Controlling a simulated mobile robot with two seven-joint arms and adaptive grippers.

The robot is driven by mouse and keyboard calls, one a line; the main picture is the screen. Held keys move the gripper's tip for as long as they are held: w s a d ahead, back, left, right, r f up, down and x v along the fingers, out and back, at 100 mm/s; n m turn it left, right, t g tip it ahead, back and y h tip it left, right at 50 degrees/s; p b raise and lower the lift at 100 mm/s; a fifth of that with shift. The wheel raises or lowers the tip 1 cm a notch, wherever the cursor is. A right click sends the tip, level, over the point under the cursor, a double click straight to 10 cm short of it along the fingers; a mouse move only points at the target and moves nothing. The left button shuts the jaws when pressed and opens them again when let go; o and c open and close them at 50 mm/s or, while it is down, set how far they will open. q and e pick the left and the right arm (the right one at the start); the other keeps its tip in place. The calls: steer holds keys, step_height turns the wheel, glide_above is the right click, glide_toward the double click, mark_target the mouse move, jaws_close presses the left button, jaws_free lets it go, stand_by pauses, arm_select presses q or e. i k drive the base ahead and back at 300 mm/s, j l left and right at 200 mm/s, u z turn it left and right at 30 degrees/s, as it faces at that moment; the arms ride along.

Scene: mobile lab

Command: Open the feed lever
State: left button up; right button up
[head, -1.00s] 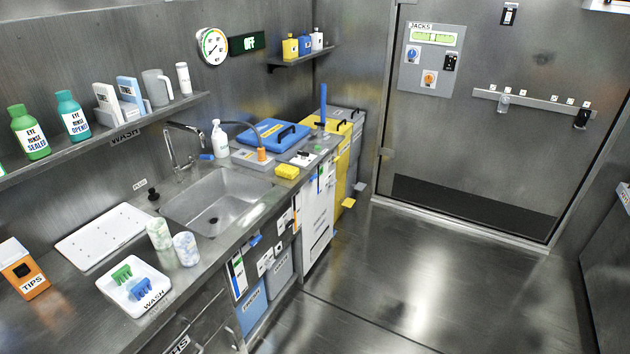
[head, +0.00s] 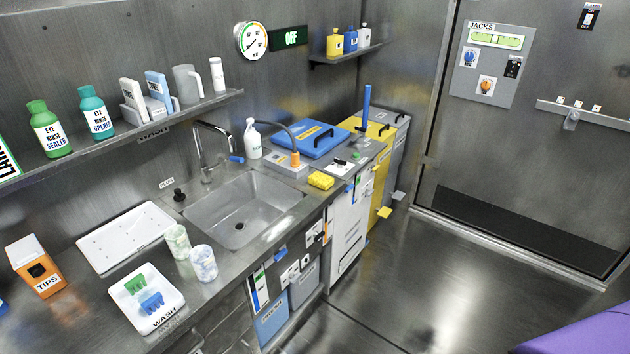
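No label reading "feed" can be made out, so I cannot tell which part is the feed lever. A small blue handle (head: 237,159) sticks out beside the faucet (head: 205,150) behind the sink (head: 240,208). A tall blue upright bar (head: 366,108) stands at the far end of the counter, near a white plate (head: 341,167) with small dark and green parts. An orange-topped fitting (head: 294,158) on a grey base has a curved dark hose. Neither of my grippers is in view.
The counter holds a blue case (head: 312,138), yellow sponge (head: 320,180), white wash tray (head: 147,300), two patterned cups and an orange tips box (head: 37,267). Yellow and grey bins (head: 378,150) stand beyond. The floor (head: 440,270) is clear. A purple shape (head: 585,335) fills the lower right corner.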

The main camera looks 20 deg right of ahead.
mark_target(348, 188)
steer(key=i+l+u, duration=0.1)
steer(key=i+l, duration=0.15)
steer(key=i+l+u, duration=0.1)
steer(key=l, duration=0.3)
steer(key=i+l+u, duration=0.1)
steer(key=i+l, duration=0.4)
steer(key=l, duration=0.15)
steer(key=i+l, duration=0.2)
steer(key=l+u, duration=0.05)
steer(key=l, duration=0.05)
